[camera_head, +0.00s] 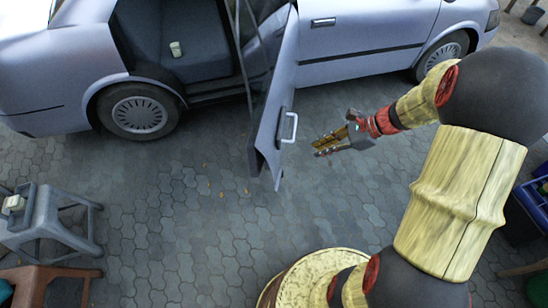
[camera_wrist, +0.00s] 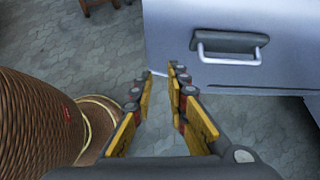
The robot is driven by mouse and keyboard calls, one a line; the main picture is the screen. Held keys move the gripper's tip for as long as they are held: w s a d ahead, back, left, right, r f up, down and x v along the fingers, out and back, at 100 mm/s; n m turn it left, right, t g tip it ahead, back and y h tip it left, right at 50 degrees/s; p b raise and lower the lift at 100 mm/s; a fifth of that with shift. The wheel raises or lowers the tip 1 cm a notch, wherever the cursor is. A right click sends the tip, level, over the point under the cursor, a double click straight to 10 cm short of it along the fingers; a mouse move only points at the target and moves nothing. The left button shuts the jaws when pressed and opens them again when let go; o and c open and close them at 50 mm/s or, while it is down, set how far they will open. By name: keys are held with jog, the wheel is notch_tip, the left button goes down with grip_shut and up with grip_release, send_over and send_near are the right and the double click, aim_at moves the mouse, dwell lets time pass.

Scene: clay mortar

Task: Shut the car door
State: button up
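The silver car's door (camera_head: 276,95) stands swung wide open, out from the car's side toward me. Its light handle (camera_head: 289,127) is on the door's right face. My gripper (camera_head: 317,147) is just right of the door and handle, pointing at them and apart from the handle. In the wrist view, the door panel (camera_wrist: 215,80) fills the upper right, with the handle (camera_wrist: 230,48) above and right of my fingertips (camera_wrist: 161,70). The fingers are partly open with nothing between them. Whether a fingertip touches the door cannot be told.
The car body (camera_head: 365,30) spans the back, with its seat (camera_head: 190,55) visible through the door opening. A grey stool (camera_head: 45,222) and a brown stool (camera_head: 45,275) stand at left. Bins (camera_head: 535,205) are at the right edge. The paving (camera_head: 190,225) left of the door is clear.

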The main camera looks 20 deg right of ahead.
jog(key=shift+m, duration=0.4)
jog(key=shift+c, duration=1.3)
jog(key=shift+w+a+f, duration=0.1)
jog(key=shift+a+f, duration=0.2)
grip_shut()
jog(key=w+a+f+b, duration=0.4)
jog(key=a+f+b, duration=0.1)
jog(key=a, duration=0.4)
jog(key=shift+w+a+f, duration=0.15)
jog(key=shift+a+f, duration=0.1)
jog(key=shift+f, duration=0.45)
